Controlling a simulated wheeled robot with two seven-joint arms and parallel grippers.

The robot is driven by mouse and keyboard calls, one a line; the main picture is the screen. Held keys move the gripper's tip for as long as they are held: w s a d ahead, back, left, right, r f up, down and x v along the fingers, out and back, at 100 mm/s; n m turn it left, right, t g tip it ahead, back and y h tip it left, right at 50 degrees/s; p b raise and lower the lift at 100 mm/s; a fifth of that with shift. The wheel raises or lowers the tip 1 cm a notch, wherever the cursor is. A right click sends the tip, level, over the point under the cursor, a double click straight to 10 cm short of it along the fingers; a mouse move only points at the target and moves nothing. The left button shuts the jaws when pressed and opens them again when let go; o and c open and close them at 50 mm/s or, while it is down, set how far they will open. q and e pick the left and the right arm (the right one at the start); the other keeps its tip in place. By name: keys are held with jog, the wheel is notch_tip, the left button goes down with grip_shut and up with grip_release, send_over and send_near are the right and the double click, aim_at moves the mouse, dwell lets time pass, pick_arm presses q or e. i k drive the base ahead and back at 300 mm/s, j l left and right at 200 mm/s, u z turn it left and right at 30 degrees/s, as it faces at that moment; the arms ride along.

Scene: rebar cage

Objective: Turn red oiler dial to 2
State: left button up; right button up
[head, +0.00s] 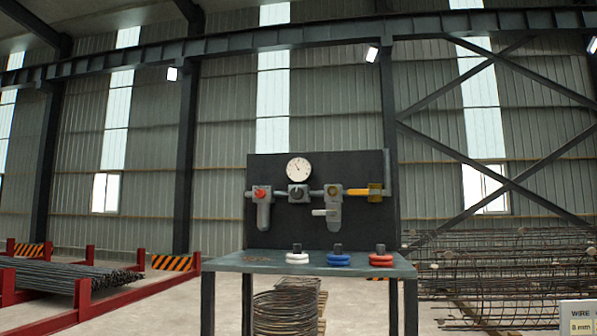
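The red oiler dial (260,193) is a small red knob on a grey unit with a bowl below it. It sits at the left of a dark upright panel (360,220), straight ahead and some way off. The dial's markings and pointer are too small to read. A white round gauge (299,169) stands above a grey block with a dark knob (297,193) to the right of the dial. Further right are a second grey knob unit (333,193) and a yellow fitting (368,192). Neither of my grippers is in the head view.
The panel stands on a table (230,263) bearing white (297,258), blue (339,260) and red (381,260) rings. Coiled wire (285,312) lies beneath. A red rack with rebar (65,276) stands left, rebar cages (500,265) right. Floor left of the table is clear.

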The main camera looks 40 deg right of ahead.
aim_at(260, 193)
jog(key=i+l+z, duration=0.85)
jog(key=i+z, duration=0.15)
jog(key=z, duration=0.15)
